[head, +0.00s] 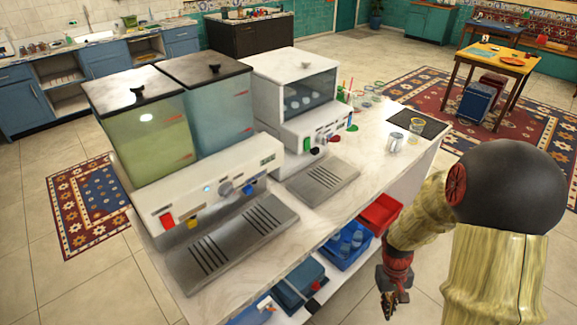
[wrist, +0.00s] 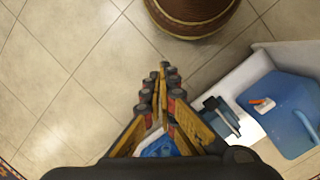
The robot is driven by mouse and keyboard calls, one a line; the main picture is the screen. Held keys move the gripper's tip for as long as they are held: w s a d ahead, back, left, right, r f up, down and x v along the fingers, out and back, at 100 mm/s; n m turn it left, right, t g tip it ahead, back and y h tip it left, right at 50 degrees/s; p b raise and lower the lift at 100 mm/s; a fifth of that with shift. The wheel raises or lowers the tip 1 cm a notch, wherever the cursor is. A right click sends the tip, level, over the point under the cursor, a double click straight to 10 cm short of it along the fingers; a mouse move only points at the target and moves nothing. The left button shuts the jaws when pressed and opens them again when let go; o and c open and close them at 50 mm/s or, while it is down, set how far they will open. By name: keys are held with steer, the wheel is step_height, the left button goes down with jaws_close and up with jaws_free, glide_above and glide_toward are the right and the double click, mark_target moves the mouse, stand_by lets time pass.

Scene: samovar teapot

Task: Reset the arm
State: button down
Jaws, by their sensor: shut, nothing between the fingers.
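My arm is folded low at the right of the head view, in front of the counter. My gripper (head: 393,303) hangs below the counter top, beside the lower shelf, with its fingers toward the floor. In the wrist view my gripper (wrist: 160,75) shows with its two fingers together and nothing between them. Tiled floor lies beyond the fingertips. No samovar or teapot can be made out in either view.
The counter (head: 350,195) bears drink dispensers (head: 140,120), a white machine (head: 295,90) and a metal cup (head: 396,141). Its lower shelf holds a red bin (head: 381,213) and a blue bin (head: 347,246). A blue container (wrist: 285,115) is close at right of my gripper.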

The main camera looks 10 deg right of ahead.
steer(key=s+a+r+t, duration=0.2)
steer(key=a+r, duration=0.3)
steer(key=r, duration=0.6)
steer(key=s+a+r+t, duration=0.2)
steer(key=a+r, duration=0.3)
steer(key=r, duration=0.6)
steer(key=s+a+r+n+t, duration=0.1)
steer(key=a+r+t, duration=0.3)
steer(key=r, duration=0.7)
steer(key=shift+s+a+r+y, duration=0.15)
steer(key=shift+s+a+y, duration=0.25)
steer(key=shift+s+a, duration=0.1)
steer(key=c, duration=2.6)
jaws_free()
